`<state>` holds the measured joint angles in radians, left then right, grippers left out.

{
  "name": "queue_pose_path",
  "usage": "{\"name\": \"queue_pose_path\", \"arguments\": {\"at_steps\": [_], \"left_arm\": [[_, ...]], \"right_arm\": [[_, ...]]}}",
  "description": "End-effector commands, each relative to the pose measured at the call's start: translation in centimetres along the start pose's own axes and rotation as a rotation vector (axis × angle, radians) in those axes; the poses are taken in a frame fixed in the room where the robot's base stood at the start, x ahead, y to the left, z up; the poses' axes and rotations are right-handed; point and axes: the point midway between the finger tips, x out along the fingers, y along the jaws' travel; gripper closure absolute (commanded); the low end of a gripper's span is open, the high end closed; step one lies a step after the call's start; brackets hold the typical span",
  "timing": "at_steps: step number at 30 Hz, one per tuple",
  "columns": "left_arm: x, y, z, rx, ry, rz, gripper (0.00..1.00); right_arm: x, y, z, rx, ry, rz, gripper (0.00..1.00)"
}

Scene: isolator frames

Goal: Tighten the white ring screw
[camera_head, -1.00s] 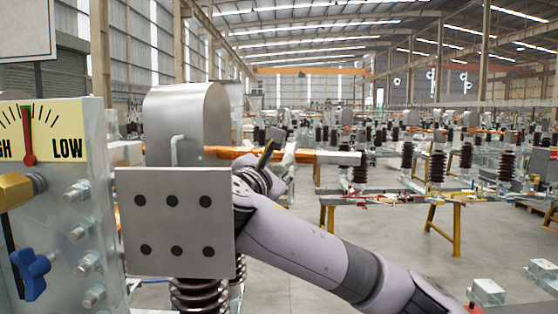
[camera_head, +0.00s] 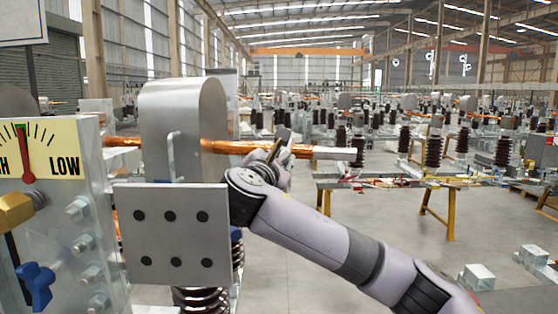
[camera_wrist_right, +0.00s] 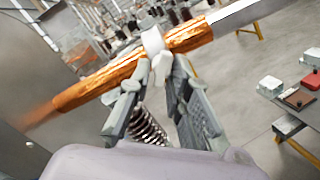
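The white ring screw (camera_wrist_right: 154,44) is a white ring around an orange-copper rod (camera_wrist_right: 104,81), with its white screw part hanging below the rod in the right wrist view. My right gripper (camera_wrist_right: 160,72) is open, with one grey finger on each side of the screw part. The fingers are apart, and I cannot tell whether either touches the screw. In the head view my right gripper (camera_head: 284,146) is at the copper rod (camera_head: 240,147), near its pale right end, and largely hides the ring. My left gripper is not in view.
A grey plate with dark holes (camera_head: 174,236) and a rounded metal housing (camera_head: 184,110) stand left of my arm. A gauge panel (camera_head: 45,150) with a blue handle (camera_head: 36,284) is at far left. Tables with ribbed insulators (camera_head: 433,150) stand behind.

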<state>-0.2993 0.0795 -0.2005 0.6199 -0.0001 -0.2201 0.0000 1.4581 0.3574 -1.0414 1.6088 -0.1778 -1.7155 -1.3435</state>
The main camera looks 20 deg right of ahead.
Motion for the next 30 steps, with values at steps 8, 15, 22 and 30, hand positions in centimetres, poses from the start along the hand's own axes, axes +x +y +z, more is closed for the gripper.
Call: {"name": "queue_pose_path", "arguments": {"at_steps": [8,15,22,30], "left_arm": [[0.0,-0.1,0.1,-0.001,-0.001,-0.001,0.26],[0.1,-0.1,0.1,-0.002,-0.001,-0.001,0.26],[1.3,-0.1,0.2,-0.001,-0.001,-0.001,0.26],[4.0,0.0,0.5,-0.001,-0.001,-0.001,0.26]], "right_arm": [[0.0,0.0,0.0,0.000,0.000,-0.001,1.00],[0.0,0.0,-0.1,0.005,0.000,-0.001,1.00],[-0.1,-0.2,-0.3,0.073,0.001,-0.001,1.00],[-0.1,-0.2,-0.5,0.262,0.002,-0.001,1.00]]}}
